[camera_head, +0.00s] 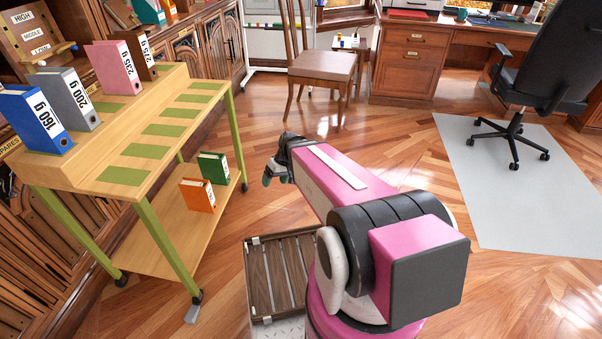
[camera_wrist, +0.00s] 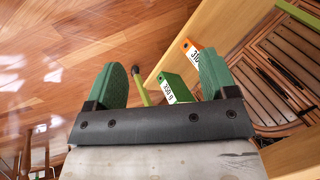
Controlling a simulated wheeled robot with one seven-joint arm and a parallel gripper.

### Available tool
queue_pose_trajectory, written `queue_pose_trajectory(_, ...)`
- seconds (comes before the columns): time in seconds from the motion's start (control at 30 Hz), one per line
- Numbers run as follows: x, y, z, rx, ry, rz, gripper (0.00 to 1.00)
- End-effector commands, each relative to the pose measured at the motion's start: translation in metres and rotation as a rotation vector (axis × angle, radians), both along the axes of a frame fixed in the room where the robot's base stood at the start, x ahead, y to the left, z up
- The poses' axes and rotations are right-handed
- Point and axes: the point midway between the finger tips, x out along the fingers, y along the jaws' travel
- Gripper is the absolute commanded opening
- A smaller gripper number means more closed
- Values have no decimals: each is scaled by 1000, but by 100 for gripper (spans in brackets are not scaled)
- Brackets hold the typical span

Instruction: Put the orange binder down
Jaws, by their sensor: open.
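The orange binder (camera_head: 197,196) stands upright on the cart's lower shelf (camera_head: 180,232), near its right edge. In the wrist view, part of the orange binder (camera_wrist: 191,46) shows behind my right-hand finger. A green binder (camera_head: 214,167) stands just behind it on the same shelf; it also shows in the wrist view (camera_wrist: 173,86) with a "350 g" label. My gripper (camera_head: 275,172) is off to the right of the cart, apart from both binders.
A slatted wooden tray (camera_head: 282,272) is beside my base. A chair (camera_head: 322,65) stands behind my gripper. Floor between is clear.

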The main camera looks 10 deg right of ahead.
Motion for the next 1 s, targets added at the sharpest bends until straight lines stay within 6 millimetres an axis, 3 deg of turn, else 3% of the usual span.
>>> queue_pose_trajectory(0.03, -16, -19, 15, -76, 16, -64, 78)
queue_pose_trajectory(0.13, -30, -51, 33, -217, 39, -198, 78)
queue_pose_trajectory(0.33, -43, -88, 55, -373, 40, -365, 78)
queue_pose_trajectory(1.0, -43, -93, 57, -395, 39, -390, 78)
